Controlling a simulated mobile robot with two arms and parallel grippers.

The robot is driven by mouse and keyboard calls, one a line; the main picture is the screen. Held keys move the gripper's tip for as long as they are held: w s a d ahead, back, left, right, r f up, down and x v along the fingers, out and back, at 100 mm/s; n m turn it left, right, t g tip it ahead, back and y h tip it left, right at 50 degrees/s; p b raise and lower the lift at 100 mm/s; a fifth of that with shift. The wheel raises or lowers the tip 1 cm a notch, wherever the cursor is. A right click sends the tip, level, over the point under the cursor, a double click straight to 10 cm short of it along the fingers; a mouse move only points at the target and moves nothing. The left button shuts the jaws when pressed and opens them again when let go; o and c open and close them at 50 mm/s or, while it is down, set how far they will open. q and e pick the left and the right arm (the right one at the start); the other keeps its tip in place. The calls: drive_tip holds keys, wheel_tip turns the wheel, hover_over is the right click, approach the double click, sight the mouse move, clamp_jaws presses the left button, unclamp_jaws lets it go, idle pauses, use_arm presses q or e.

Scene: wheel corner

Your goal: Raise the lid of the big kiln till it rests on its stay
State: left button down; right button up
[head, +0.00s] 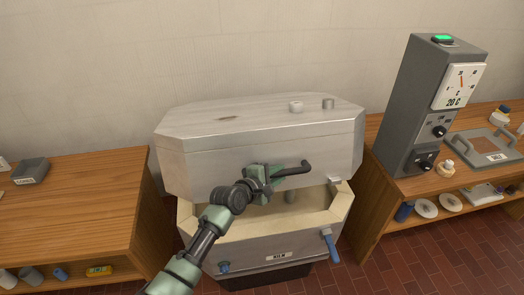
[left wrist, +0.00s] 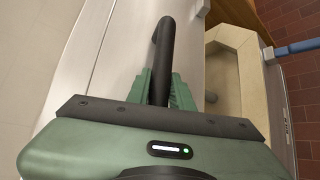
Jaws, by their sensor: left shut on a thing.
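The big kiln (head: 278,257) stands in the middle of the head view, with pale inner walls. Its silver lid (head: 210,165) is partly raised at the front, leaving a gap that shows the inside. My left gripper (head: 287,171) is shut on the dark lid handle (head: 305,166) at the lid's front. In the left wrist view the handle (left wrist: 163,60) runs between the two green fingers, and the pale kiln wall (left wrist: 240,65) shows at the right. I cannot make out the stay. My right gripper is not in view.
A wooden bench (head: 70,195) stands at the left with a small grey box (head: 31,171). At the right, another bench bears a tall grey controller (head: 428,105) and a tray (head: 485,147). Blue handles (head: 330,247) stick out from the kiln's front. Bare wall lies behind the lid.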

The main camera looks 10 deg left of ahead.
sight(281, 137)
use_arm(q)
drive_tip(key=shift+n+g, duration=0.3)
drive_tip(key=shift+g, duration=0.1)
drive_tip(key=w+r+p, duration=0.1)
drive_tip(key=r, duration=0.1)
drive_tip(key=w+a+r+p, duration=0.1)
drive_tip(key=w+r+p, duration=0.1)
drive_tip(key=r, duration=0.1)
drive_tip(key=w+r+p, duration=0.1)
drive_tip(key=r, duration=0.1)
drive_tip(key=shift+w+a+r+p, duration=0.25)
drive_tip(key=shift+a+r+p, duration=0.05)
drive_tip(key=shift+r, duration=0.1)
drive_tip(key=shift+w+a+r, duration=0.1)
drive_tip(key=shift+w+r, duration=0.25)
drive_tip(key=shift+r, duration=0.05)
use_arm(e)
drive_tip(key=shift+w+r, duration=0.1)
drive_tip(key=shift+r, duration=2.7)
use_arm(q)
drive_tip(key=shift+g, duration=0.3)
